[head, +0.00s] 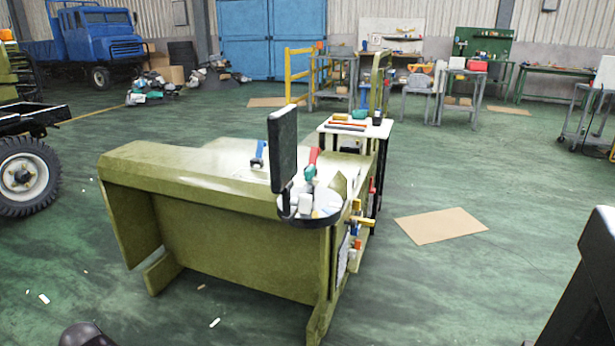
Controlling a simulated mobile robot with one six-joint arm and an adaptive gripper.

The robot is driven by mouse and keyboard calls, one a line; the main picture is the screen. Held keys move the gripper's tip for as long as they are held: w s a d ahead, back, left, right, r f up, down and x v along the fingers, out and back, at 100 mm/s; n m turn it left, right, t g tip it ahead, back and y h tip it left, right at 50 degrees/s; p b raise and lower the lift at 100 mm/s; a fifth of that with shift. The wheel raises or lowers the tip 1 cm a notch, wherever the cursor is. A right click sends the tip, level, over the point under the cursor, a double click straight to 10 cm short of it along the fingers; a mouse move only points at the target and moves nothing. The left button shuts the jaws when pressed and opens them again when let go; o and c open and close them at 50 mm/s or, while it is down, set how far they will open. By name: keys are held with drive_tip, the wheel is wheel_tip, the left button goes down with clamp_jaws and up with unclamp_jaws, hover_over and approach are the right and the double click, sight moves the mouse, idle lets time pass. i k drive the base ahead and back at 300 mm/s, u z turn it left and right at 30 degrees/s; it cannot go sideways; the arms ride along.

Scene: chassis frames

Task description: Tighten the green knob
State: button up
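I cannot make out the green knob for certain. A small teal-green piece (310,173) sits by a red-handled item (314,156) above a round tray (322,219), at the right end of an olive-green body panel (230,240). It is too small to tell whether it is a knob. Another green item (359,114) lies on the white-topped stand (338,129) behind. My gripper does not show in the head view. Dark parts at the bottom left and right edges look like my own body.
A tall dark rectangular plate (283,148) rises from the panel's corner beside the tray. Coloured tools (355,228) hang on the panel's right side. A cardboard sheet (440,225) lies on the floor to the right. The green floor in front and to the right is mostly clear.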

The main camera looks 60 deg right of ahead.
sight(309, 172)
drive_tip(key=k, duration=1.7)
drive_tip(key=z, duration=1.5)
drive_tip(key=i, duration=1.05)
drive_tip(key=u, duration=0.05)
